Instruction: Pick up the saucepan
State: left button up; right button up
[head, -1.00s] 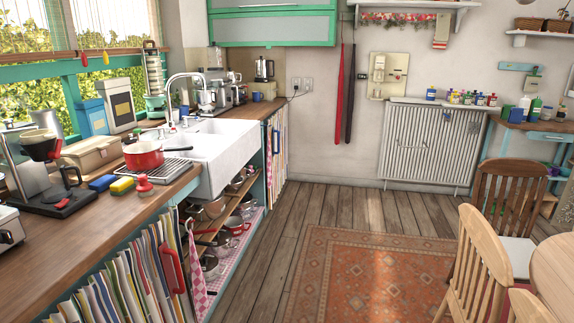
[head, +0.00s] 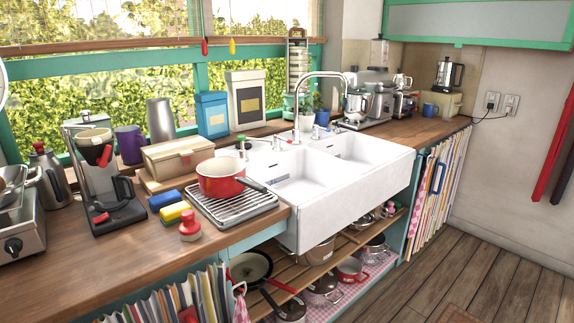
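A red saucepan (head: 220,181) with a pale inside stands upright on a ribbed metal drainer (head: 236,208) on the wooden counter, left of the white sink. Its dark handle (head: 250,184) points to the right and slightly toward the front, toward the sink's edge. More pans sit on the open shelves under the sink, among them a dark frying pan (head: 250,268), a red pot (head: 352,270) and a steel pot (head: 318,252). Neither of my grippers shows in the head view.
The white double sink (head: 345,200) with a tall tap lies right of the saucepan. A blue sponge (head: 165,200), a yellow sponge (head: 174,212) and a red-knobbed brush (head: 190,226) lie close on its left. A coffee maker (head: 100,180) stands further left. The floor (head: 470,255) in front is clear.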

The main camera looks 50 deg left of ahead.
aim_at(218, 178)
jog(key=i+u, duration=0.25)
jog(key=i, duration=0.3)
jog(key=i+l+u, duration=0.1)
jog(key=i+u, duration=0.2)
jog(key=i, duration=0.3)
jog(key=i+l+u, duration=0.25)
jog(key=i, duration=0.3)
